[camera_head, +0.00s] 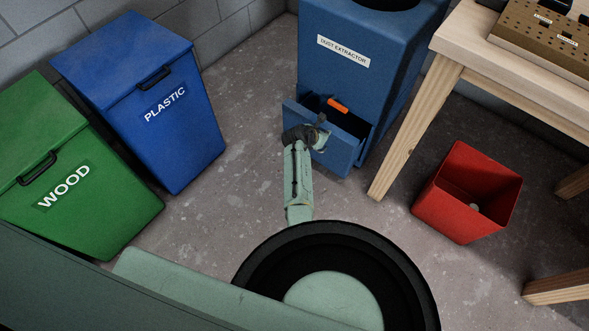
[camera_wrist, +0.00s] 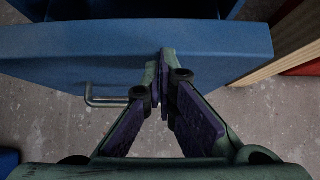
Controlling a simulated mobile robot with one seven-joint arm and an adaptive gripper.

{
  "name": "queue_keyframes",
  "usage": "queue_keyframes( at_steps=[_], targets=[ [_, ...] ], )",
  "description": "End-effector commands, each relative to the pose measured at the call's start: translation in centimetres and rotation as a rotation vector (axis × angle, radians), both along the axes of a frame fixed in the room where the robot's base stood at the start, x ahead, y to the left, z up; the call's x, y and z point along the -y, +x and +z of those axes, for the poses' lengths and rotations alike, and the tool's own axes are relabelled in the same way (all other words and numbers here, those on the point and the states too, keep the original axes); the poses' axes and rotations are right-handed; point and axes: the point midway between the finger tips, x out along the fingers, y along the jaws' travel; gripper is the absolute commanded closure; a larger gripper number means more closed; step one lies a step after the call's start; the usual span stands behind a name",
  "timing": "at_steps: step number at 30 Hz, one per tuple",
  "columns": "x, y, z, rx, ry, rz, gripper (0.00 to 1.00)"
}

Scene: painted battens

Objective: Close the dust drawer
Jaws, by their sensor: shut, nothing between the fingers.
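The dust drawer (camera_head: 343,158) is a blue drawer low on the front of the blue dust extractor (camera_head: 336,75). It stands partly open, with a dark inside and an orange item (camera_head: 338,106) near its back. My gripper (camera_head: 318,128) is at the drawer front, shut and empty. In the wrist view the closed fingertips (camera_wrist: 164,55) overlap the drawer's front panel (camera_wrist: 200,50); I cannot tell whether they touch it. A grey bar handle (camera_wrist: 105,101) shows just left of the fingers. My arm hides part of the drawer's left front.
A blue PLASTIC bin (camera_head: 150,105) and a green WOOD bin (camera_head: 75,190) stand at the left. A wooden workbench (camera_head: 455,45) and a red open bin (camera_head: 455,200) are at the right. Bare concrete floor (camera_head: 240,110) lies between the bins and the extractor.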

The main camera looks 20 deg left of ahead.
Motion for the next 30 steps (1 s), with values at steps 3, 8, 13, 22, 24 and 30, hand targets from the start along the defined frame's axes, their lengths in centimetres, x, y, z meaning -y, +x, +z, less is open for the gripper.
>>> queue_keyframes(
  at_steps=[3, 8, 13, 22, 24, 30],
  targets=[
    [1.3, 3.3, -0.6, 0.002, 0.002, -0.004, 1.00],
    [2.4, 6.5, -0.6, -0.001, 0.000, -0.001, 1.00],
    [3.1, 8.4, -0.4, -0.002, 0.001, 0.000, 1.00],
    [3.4, 9.4, -0.2, -0.002, -0.001, 0.001, 1.00],
    [3.4, 9.4, -0.1, -0.001, 0.000, 0.001, 1.00],
    [3.4, 9.4, 0.0, 0.000, 0.000, 0.001, 1.00]
  ],
)
